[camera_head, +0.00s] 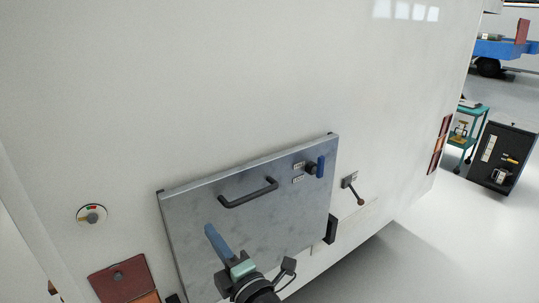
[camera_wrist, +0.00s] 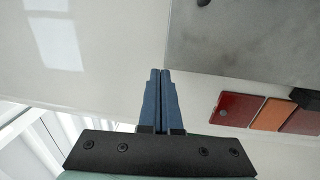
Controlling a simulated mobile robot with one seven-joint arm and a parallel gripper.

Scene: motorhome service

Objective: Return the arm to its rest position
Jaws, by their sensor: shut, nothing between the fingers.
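My gripper (camera_head: 213,236) shows in the head view in front of the lower left part of a grey metal hatch door. In the wrist view my gripper (camera_wrist: 159,76) has its two blue fingers together, with nothing between them. The fingertips lie near the edge between the white wall and the grey hatch in that view. I cannot tell how far they are from the surface. The grey hatch (camera_head: 250,222) has a black bar handle (camera_head: 248,193) and a blue-handled latch (camera_head: 320,166). The hatch also shows in the wrist view (camera_wrist: 255,50).
The white vehicle wall (camera_head: 200,80) fills most of the head view. A small lever (camera_head: 353,190) sticks out right of the hatch. Red lamps (camera_head: 118,279) sit at lower left. A teal cart (camera_head: 470,128) and a dark cabinet (camera_head: 502,158) stand at far right, with open floor before them.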

